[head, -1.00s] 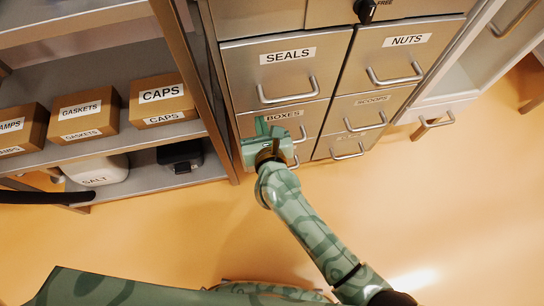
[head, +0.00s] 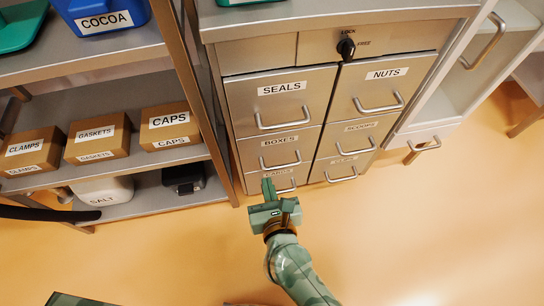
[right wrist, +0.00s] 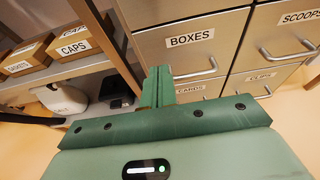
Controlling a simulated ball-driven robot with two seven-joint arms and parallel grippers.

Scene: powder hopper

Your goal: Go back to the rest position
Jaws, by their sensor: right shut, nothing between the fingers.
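My right gripper (head: 268,187) is green and shut, with nothing between its fingers. In the head view it is in front of the lowest left drawer of the metal cabinet (head: 290,115), hiding part of that drawer's front. In the right wrist view the shut fingers (right wrist: 158,86) point towards the cabinet, below and left of the BOXES label. I cannot tell whether they touch the drawer front. My left gripper is not in view.
The drawers labelled SEALS (head: 281,98), BOXES (head: 282,150) and NUTS (head: 385,88) look shut. A shelf at the left holds cartons, including CAPS (head: 172,126), a SALT container (head: 102,190) and a blue COCOA bin (head: 103,15). Orange floor (head: 410,220) is open at the right.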

